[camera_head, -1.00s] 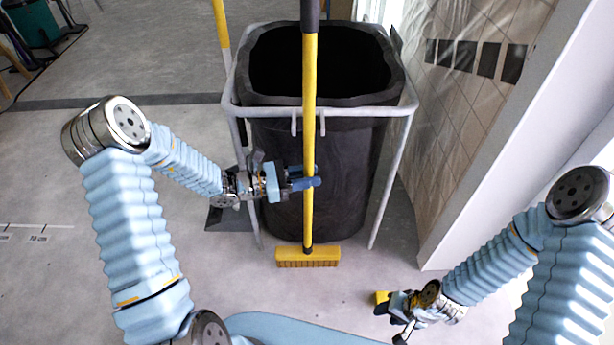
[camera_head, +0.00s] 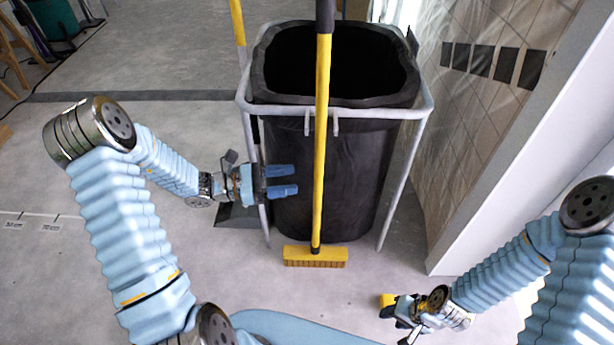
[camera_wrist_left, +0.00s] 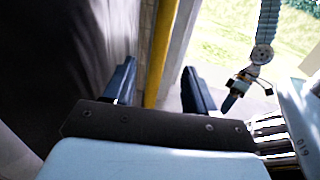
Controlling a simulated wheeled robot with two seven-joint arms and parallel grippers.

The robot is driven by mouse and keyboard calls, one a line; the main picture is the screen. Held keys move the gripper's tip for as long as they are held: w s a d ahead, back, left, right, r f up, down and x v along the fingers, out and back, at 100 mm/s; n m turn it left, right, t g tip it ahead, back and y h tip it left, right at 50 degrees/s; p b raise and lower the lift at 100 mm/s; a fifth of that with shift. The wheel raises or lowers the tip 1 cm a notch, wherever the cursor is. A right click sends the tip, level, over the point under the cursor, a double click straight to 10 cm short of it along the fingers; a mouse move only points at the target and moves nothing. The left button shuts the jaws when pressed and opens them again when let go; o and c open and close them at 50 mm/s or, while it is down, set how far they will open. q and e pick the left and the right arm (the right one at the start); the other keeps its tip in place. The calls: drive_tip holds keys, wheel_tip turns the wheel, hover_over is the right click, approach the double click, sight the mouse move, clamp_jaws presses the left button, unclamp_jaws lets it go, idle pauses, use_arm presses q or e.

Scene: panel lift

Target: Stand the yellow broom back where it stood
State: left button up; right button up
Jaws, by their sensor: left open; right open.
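The yellow broom (camera_head: 321,150) stands upright in front of the black bin, its bristle head (camera_head: 315,257) on the floor and its handle in front of the bin frame's front bar, near two small hooks. My left gripper (camera_head: 297,181) is open just left of the handle, with its fingers apart and a gap to the handle. In the left wrist view the yellow handle (camera_wrist_left: 160,60) shows beyond the open fingers. My right gripper (camera_head: 388,306) is low at the right, well away from the broom; a small yellow piece shows at its tip.
The black bin (camera_head: 340,170) sits in a grey tube frame (camera_head: 395,190). A second yellow handle (camera_head: 237,22) and a dark dustpan (camera_head: 238,216) are at its left. A white wall edge (camera_head: 500,150) bounds the right.

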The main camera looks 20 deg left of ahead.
use_arm(q)
drive_tip(key=s+d+f+m+g+y, duration=0.3)
drive_tip(key=s+d+f+m+y, duration=0.2)
drive_tip(key=s+f+m, duration=0.3)
drive_tip(key=s+d+f+m+g+y, duration=0.4)
drive_tip(key=s+f+m+y, duration=0.3)
drive_tip(key=f+m, duration=0.6)
wheel_tip(320, 180, down, 2)
drive_tip(key=shift+s+d+m, duration=0.3)
drive_tip(key=shift+s+d, duration=0.4)
